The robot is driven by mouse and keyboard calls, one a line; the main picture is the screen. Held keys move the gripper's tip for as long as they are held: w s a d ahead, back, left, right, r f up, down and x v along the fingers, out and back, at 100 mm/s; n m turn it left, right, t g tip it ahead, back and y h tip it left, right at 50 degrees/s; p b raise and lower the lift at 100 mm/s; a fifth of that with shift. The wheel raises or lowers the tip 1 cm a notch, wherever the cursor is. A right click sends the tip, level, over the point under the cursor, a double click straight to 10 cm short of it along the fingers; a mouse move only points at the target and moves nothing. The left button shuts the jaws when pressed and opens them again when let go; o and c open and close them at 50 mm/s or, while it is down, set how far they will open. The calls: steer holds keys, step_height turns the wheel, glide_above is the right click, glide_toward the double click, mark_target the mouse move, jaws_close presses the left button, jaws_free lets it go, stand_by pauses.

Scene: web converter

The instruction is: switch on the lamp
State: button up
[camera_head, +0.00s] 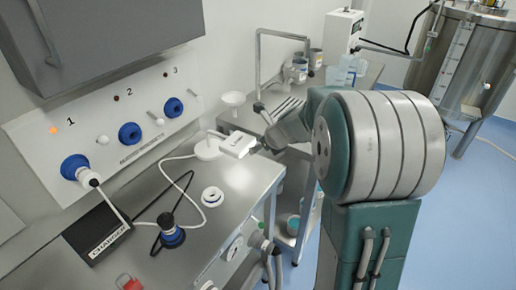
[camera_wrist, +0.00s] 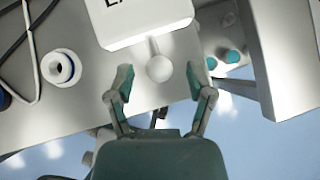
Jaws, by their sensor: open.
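The lamp (camera_head: 237,144) is a white box-shaped head with a partly readable label, above the workbench. In the wrist view its white head (camera_wrist: 145,18) fills the top middle. A short lever with a round pale knob (camera_wrist: 159,68) sticks out from the head's near edge. My gripper (camera_wrist: 160,80) is open, with one finger to the left and one to the right of the knob, both apart from it in the picture. In the head view my gripper (camera_head: 261,142) is small and dark beside the lamp's right side; its fingers are hard to make out.
The steel workbench (camera_head: 255,178) holds a black charger (camera_head: 97,232), a white ring (camera_head: 212,196) and a blue-based knob (camera_head: 171,232). A wall panel (camera_head: 60,140) has numbered sockets; the light by 1 glows orange. A trolley with bottles stands behind; a steel tank (camera_head: 459,75) is at right.

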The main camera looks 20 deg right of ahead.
steer(key=v, duration=1)
steer(key=shift+s, duration=0.1)
steer(key=s+a+r+n+g, duration=0.1)
steer(key=s+a+r+n, duration=0.2)
steer(key=s+a+n, duration=1.15)
steer(key=s+f+n+g+h, duration=0.1)
steer(key=s+n, duration=0.8)
steer(key=n, duration=0.9)
steer(key=shift+d+f+h, duration=0.4)
steer(key=shift+f+h, duration=0.1)
steer(key=shift+h, duration=0.1)
